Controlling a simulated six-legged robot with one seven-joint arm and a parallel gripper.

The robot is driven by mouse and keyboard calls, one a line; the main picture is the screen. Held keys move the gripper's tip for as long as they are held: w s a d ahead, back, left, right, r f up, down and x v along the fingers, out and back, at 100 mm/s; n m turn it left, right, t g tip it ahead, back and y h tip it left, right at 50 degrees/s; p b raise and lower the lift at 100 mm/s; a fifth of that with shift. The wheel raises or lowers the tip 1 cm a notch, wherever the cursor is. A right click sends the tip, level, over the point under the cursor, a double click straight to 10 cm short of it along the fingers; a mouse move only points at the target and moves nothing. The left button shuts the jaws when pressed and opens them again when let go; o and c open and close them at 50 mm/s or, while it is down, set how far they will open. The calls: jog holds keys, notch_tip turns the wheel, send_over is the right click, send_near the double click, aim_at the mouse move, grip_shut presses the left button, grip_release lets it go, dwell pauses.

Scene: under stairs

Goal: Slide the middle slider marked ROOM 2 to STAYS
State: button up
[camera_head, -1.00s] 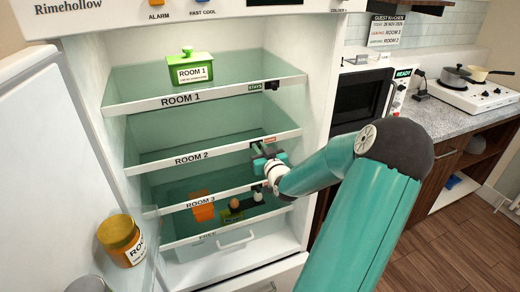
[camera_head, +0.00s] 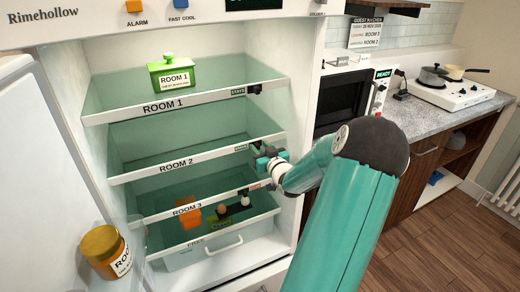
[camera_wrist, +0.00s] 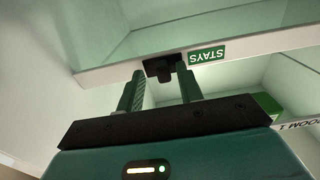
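The ROOM 2 shelf front (camera_head: 150,169) is the middle one in the open fridge. Its small black slider (camera_head: 254,146) stands near the right end, with a green STAYS label (camera_head: 240,147) showing just left of it. In the wrist view, which is upside down, the slider (camera_wrist: 163,68) and the green STAYS label (camera_wrist: 207,55) show closely. My gripper (camera_head: 262,158) is at the slider. In the wrist view the two fingers of my gripper (camera_wrist: 160,88) are apart, with the slider at their tips; its knob is close to the right finger. Whether they touch is unclear.
The ROOM 1 shelf front (camera_head: 205,101) above bears a green pot (camera_head: 174,75); its slider (camera_head: 254,89) is beside a green label. The ROOM 3 shelf front (camera_head: 150,217) below shows an orange label (camera_head: 255,186). The open door at left holds an orange jar (camera_head: 104,250).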

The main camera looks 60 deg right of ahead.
jog(key=v, duration=1.4)
jog(key=shift+f, duration=0.1)
